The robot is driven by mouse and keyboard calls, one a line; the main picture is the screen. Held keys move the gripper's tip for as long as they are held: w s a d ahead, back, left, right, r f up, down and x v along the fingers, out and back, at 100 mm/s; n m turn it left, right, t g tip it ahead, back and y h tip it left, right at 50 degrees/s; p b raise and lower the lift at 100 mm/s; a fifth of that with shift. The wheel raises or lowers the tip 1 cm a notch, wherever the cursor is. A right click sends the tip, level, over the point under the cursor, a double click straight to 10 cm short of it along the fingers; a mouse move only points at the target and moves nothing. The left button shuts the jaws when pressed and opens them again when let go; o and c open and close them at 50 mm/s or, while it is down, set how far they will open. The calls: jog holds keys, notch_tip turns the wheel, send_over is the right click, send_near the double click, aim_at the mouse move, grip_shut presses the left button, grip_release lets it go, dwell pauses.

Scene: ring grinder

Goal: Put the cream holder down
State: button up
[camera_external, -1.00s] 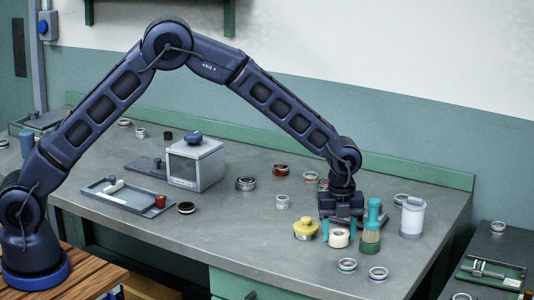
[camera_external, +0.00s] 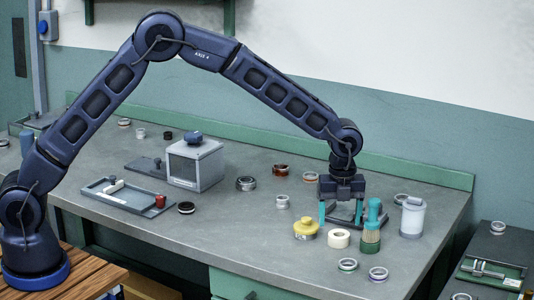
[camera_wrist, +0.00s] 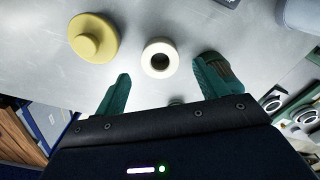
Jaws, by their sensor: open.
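The cream holder (camera_external: 339,238), a short cream ring with a dark central hole, rests flat on the grey bench. In the wrist view the cream holder (camera_wrist: 160,58) lies beyond and between my fingers, with bare bench around it. My gripper (camera_external: 340,213) is open and empty, above and slightly behind the holder, apart from it. Its teal fingers stand wide apart; the gripper (camera_wrist: 163,82) also shows in the wrist view.
A yellow knobbed piece (camera_external: 306,229) sits close left of the holder. A teal-handled brush (camera_external: 371,238) stands close right. A clear lidded jar (camera_external: 412,218) is further right. Two small rings (camera_external: 347,265) (camera_external: 378,273) lie in front.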

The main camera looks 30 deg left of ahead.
aim_at(339, 234)
notch_tip(339, 234, up, 8)
jog(key=shift+f, duration=0.25)
jog(key=w+a+r+n+t, duration=0.1)
jog(key=a+r+n, duration=0.2)
jog(key=a+r, duration=0.45)
jog(key=w+a+r+n, duration=0.1)
jog(key=a+r+n, duration=0.35)
jog(key=a, duration=0.65)
jog(key=s+a+r+n+t, duration=0.1)
jog(key=s+a+r+n, duration=0.25)
jog(key=a, duration=0.65)
jog(key=s+a+r+n, duration=0.25)
jog(key=a+r, duration=0.25)
jog(key=a, duration=0.5)
jog(key=s+a+r+n+t, duration=0.1)
jog(key=s+a+n, duration=0.35)
jog(key=a, duration=0.25)
jog(key=s+a+r+n, duration=0.1)
jog(key=s+a+n, duration=0.3)
jog(key=s+a, duration=0.3)
jog(key=s+a+f+n+t, duration=0.1)
jog(key=s+a+f+n, duration=0.3)
jog(key=s+a+n, duration=0.3)
jog(key=s+a, duration=0.2)
jog(key=s, duration=0.3)
jog(key=shift+a+n+t, duration=0.25)
jog(key=shift+n+t, duration=0.05)
jog(key=shift+s, duration=0.1)
